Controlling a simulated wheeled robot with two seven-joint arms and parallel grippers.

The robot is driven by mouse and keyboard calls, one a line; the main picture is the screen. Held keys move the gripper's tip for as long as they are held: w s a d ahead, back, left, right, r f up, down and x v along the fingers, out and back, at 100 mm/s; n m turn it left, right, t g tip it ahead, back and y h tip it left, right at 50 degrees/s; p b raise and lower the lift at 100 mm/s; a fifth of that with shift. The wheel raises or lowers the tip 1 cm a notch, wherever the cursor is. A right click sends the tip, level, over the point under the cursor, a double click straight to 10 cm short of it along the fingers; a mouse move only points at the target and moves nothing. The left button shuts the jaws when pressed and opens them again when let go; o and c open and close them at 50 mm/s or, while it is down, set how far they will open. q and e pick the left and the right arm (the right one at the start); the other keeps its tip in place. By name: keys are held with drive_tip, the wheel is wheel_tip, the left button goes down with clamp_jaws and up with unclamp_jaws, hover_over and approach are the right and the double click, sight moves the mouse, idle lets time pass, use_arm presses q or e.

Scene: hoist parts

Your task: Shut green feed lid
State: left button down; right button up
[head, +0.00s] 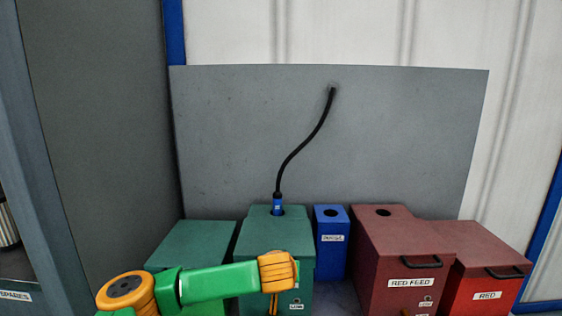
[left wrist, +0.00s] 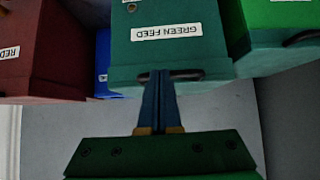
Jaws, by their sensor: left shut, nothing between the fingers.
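The green feed box (head: 293,237) stands left of centre in the head view. Its top looks flat and lies down, with a blue plug (head: 277,208) on a black cable at the hole in it. In the left wrist view its front shows upside down, with the GREEN FEED label (left wrist: 166,32) and a dark handle (left wrist: 188,74). My left gripper (left wrist: 159,73) is shut and empty, its fingertips overlapping the handle; I cannot tell whether they touch. In the head view my left arm crosses in front and hides much of the box front. My right gripper is not in view.
Another green box (head: 193,242) stands to the left. A blue box (head: 331,250), a dark red RED FEED box (head: 385,248) and a brighter red box (head: 485,250) stand to the right. A grey panel (head: 400,130) behind holds the cable's upper end.

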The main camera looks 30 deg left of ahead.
use_arm(q)
drive_tip(key=shift+w+f+b, duration=0.15)
drive_tip(key=shift+f+b, duration=0.3)
drive_tip(key=shift+f, duration=0.4)
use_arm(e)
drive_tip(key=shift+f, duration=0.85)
use_arm(q)
drive_tip(key=shift+a, duration=0.1)
